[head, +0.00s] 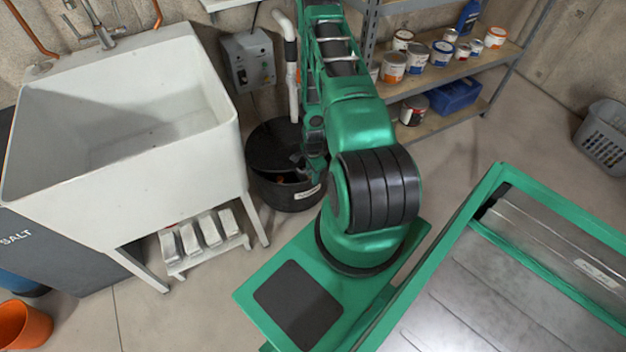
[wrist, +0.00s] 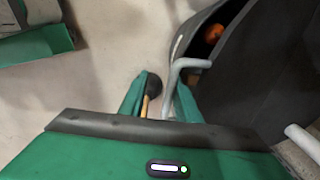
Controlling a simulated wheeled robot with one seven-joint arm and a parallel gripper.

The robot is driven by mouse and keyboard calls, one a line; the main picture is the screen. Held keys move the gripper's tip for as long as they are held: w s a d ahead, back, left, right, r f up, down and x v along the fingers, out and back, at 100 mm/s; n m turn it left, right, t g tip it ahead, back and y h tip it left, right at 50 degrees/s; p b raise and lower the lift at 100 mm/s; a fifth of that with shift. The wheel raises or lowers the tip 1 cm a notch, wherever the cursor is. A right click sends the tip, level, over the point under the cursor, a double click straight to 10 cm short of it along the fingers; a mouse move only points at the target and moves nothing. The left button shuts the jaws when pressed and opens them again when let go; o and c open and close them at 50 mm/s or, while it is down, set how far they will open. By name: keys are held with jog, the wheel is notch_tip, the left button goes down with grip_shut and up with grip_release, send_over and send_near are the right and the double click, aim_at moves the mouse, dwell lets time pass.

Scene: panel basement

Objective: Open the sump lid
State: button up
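The black round sump basin (head: 290,196) stands on the floor between the sink and the shelf. Its dark lid (head: 272,143) is tilted, with a gap at the front edge showing an orange thing inside. In the wrist view the lid (wrist: 258,75) slopes at the right, and the orange thing (wrist: 214,33) shows in the gap. A grey bar handle (wrist: 190,63) on the lid bends down between my fingers, close to the right one. My gripper (wrist: 156,98) is open, with its fingers apart around the handle's end; whether it touches is unclear. The head view mostly hides the fingers.
A white utility sink (head: 130,120) stands close at the left. A metal shelf (head: 435,70) with paint cans is behind right. A white pipe (head: 292,70) rises behind the basin, near a grey wall box (head: 248,60). Open floor lies to the right.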

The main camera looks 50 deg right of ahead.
jog(key=shift+s+d+f+t, duration=0.1)
jog(key=shift+s+f+t, duration=0.1)
jog(key=shift+f, duration=0.25)
jog(key=shift+s+d+f+t, duration=0.1)
jog(key=shift+s+f, duration=0.05)
jog(key=shift+f, duration=0.25)
notch_tip(320, 180, up, 13)
jog(key=shift+w+d, duration=0.2)
jog(key=shift+w, duration=0.25)
dwell(1.0)
jog(key=shift+r, duration=0.1)
jog(key=shift+c, duration=0.7)
